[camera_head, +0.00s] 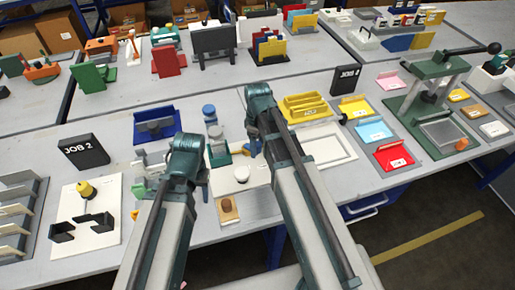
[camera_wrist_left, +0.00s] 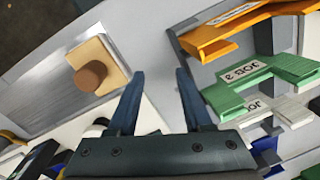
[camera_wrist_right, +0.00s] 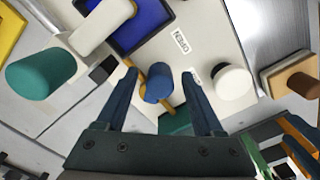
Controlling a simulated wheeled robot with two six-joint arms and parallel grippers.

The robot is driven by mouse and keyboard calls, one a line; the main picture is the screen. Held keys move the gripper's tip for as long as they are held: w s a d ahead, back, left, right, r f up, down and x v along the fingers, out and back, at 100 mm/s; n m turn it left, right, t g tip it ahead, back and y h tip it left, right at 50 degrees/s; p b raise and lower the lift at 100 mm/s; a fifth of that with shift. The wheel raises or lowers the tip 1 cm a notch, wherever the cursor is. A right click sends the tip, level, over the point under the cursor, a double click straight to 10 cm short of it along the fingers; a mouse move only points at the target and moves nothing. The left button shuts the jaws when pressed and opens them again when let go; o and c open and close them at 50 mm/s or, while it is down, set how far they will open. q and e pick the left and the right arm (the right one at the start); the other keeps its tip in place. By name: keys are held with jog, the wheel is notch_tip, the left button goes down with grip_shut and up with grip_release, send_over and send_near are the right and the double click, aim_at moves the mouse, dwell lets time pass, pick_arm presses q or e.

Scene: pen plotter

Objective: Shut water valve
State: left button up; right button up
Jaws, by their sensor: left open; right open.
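In the right wrist view a small blue knob (camera_wrist_right: 158,82) stands on a pale panel (camera_wrist_right: 212,38), with a thin orange-yellow bar beside it. My right gripper (camera_wrist_right: 160,78) is open with a finger on either side of the knob, with no clear contact. In the head view my right gripper (camera_head: 254,145) hangs over the panel and covers the knob. My left gripper (camera_head: 197,190) is open, and nothing is between its fingers (camera_wrist_left: 160,75).
A white round knob (camera_wrist_right: 232,82) and a brown knob on a tan plate (camera_wrist_right: 298,85) stand beside the valve. A teal cylinder (camera_wrist_right: 40,72) is at left. Orange (camera_wrist_left: 235,35) and green (camera_wrist_left: 258,85) brackets lie close to my left gripper. A blue tray (camera_head: 170,140) stands behind.

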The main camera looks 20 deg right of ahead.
grip_shut()
dwell(0.3)
jog(key=shift+a, duration=0.1)
jog(key=m, duration=0.2)
jog(key=a+m, duration=0.1)
jog(key=m, duration=0.1)
jog(key=shift+s+a, duration=0.1)
jog(key=shift+s, duration=0.3)
jog(key=m, duration=0.1)
jog(key=a+m, duration=0.1)
jog(key=m, duration=0.2)
jog(key=shift+s+a+m, duration=0.1)
jog(key=shift+a+m, duration=0.2)
jog(key=shift+a, duration=0.1)
jog(key=m, duration=0.1)
jog(key=a+m, duration=0.1)
jog(key=m, duration=0.2)
jog(key=shift+w+a, duration=0.2)
jog(key=shift+a, duration=0.1)
jog(key=shift+w+a+m, duration=0.2)
jog(key=shift+a+m, duration=0.1)
jog(key=shift+m, duration=0.65)
jog(key=shift+w+a+m, duration=0.2)
jog(key=shift+a+m, duration=0.05)
jog(key=shift+m, duration=0.7)
